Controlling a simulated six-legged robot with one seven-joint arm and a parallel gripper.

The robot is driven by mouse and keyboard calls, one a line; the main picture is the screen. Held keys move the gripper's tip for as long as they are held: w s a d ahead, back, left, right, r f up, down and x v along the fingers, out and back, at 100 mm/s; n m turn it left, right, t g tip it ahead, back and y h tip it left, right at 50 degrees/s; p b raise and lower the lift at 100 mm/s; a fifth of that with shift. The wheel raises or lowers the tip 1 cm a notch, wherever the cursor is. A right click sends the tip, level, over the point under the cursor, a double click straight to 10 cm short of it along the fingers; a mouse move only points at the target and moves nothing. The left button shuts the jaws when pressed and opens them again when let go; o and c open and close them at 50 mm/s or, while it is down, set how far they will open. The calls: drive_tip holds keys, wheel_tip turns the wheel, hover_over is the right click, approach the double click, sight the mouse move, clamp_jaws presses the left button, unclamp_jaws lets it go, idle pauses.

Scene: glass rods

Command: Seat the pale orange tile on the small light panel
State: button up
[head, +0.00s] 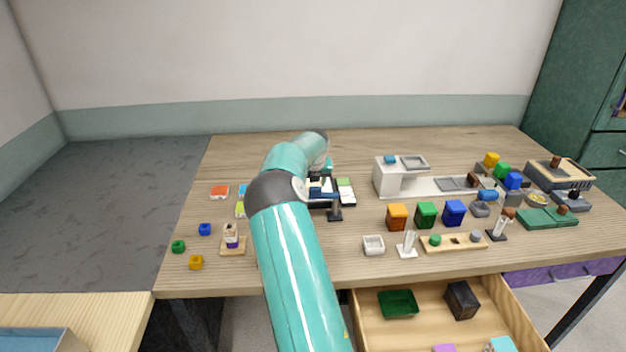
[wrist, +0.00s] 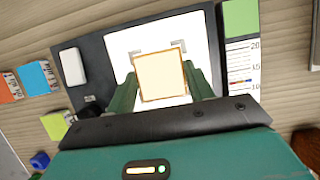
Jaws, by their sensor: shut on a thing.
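The pale orange tile (wrist: 161,74), with a darker orange edge, is between the two green fingers of my gripper (wrist: 164,88) in the wrist view. The fingers are shut on its sides. Behind it is the bright white face (wrist: 122,45) of the small light panel, set in a dark frame (wrist: 95,68). The tile overlaps the lit face near its middle, slightly turned against it. I cannot tell whether it touches the face. In the head view my arm hides the tile and much of the panel (head: 346,198).
A green tile (wrist: 240,18) and a marked scale (wrist: 240,65) lie at the panel's right. Orange (wrist: 10,86), blue (wrist: 38,77) and yellow-green (wrist: 55,125) tiles lie left. A white-grey apparatus (head: 385,180) and several coloured blocks stand right. An open drawer (head: 430,325) is below the front edge.

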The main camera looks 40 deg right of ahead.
drive_tip(key=o, duration=1.3)
drive_tip(key=shift+c, duration=0.2)
drive_tip(key=shift+r, duration=0.1)
drive_tip(key=v, duration=1.3)
drive_tip(key=shift+a+r, duration=0.15)
drive_tip(key=shift+r, duration=0.1)
drive_tip(key=shift+s, duration=0.1)
